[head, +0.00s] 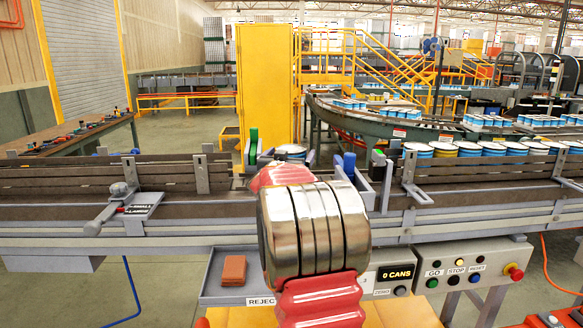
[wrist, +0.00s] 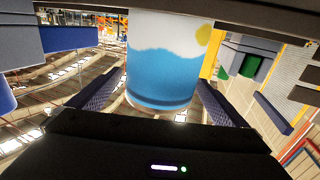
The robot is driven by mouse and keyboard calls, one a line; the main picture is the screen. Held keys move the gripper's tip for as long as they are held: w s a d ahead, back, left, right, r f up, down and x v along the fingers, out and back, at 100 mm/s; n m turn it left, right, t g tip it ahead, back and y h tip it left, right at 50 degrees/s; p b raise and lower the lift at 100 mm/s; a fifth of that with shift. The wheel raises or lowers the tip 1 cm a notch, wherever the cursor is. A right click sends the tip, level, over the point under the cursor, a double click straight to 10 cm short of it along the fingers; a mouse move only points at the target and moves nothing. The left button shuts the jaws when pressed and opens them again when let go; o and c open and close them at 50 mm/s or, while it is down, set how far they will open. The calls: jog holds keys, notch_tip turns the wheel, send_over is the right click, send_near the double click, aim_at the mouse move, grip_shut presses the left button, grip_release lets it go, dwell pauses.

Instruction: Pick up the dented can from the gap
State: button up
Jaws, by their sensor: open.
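A can (wrist: 165,70) with a white, blue and yellow label fills the upper middle of the wrist view. My gripper (wrist: 153,100) is open, with one dark ridged finger on each side of the can. Whether the fingers touch it I cannot tell. No dent shows on the side facing the wrist camera. In the head view, a can top (head: 291,149) shows in the gap in the conveyor rails, just behind my arm. My arm hides the can's lower part and my gripper there.
A row of cans (head: 445,149) stands on the conveyor right of the gap. A green part (head: 253,140) and a blue part (head: 349,164) flank the gap. The reject tray (head: 215,290) holds a reddish block (head: 234,269). The left conveyor stretch (head: 90,180) has no cans.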

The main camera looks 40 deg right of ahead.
jog(key=shift+x, duration=2.35)
jog(key=shift+c, duration=0.2)
jog(key=shift+r, duration=0.1)
jog(key=c, duration=1.3)
